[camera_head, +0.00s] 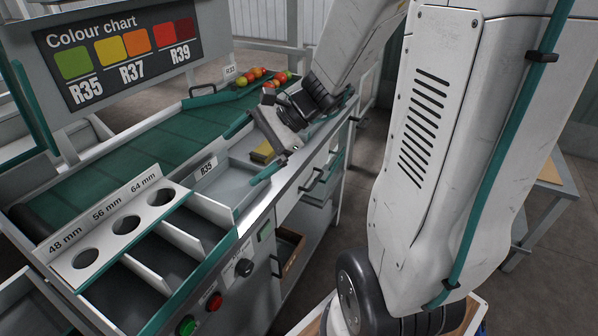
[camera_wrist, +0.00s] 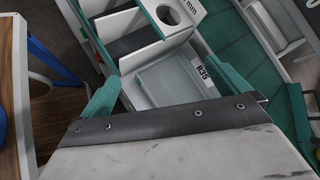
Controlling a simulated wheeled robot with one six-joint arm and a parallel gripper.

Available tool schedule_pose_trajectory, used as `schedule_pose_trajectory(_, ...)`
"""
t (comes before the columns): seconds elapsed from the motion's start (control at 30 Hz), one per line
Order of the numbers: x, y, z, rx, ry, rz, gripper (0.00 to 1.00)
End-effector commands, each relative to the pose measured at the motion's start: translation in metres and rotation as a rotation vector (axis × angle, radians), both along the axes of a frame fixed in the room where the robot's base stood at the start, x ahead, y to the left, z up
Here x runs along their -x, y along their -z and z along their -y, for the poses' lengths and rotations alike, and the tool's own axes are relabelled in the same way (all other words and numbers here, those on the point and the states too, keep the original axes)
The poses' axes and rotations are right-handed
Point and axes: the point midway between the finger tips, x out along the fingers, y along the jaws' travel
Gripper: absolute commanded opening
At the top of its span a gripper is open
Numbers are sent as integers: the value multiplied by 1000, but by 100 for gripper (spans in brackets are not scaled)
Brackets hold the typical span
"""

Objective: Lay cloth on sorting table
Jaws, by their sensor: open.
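A small folded yellow piece (camera_head: 263,152), which looks like the cloth, lies in the tray area on the right side of the sorting table (camera_head: 225,228). My gripper partly covers it in the head view, and I cannot make it out in the wrist view. My gripper (camera_head: 252,150) hangs over the tray area, its teal fingers spread apart with nothing seen held between them. In the wrist view my gripper (camera_wrist: 168,78) is open above the grey R35 tray (camera_wrist: 155,78), whose visible floor is bare.
A green belt (camera_head: 110,180) runs along the table, with several tomatoes (camera_head: 262,76) at its far end. A sizing plate (camera_head: 125,225) with holes and divided bins stands at the near left. A colour chart (camera_head: 120,55) rises behind. Buttons (camera_head: 214,302) line the front panel.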

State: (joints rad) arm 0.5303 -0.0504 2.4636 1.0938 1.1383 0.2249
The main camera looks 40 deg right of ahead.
Motion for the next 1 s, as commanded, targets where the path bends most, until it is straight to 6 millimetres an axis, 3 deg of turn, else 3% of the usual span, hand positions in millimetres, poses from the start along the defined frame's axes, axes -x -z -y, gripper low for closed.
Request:
schedule_pose_trajectory(0.03,20,-12,-22,90,-144,39,100)
schedule_pose_trajectory(0.1,49,-21,-42,221,-339,84,100)
schedule_pose_trajectory(0.2,91,-30,-57,412,-606,148,100)
schedule_pose_trajectory(0.4,155,-47,-50,789,-1041,266,100)
schedule_pose_trajectory(0.6,180,-59,-29,1026,-1254,323,100)
schedule_pose_trajectory(0.93,184,-62,-23,1077,-1293,329,100)
schedule_pose_trajectory(1.0,184,-62,-23,1076,-1293,328,83)
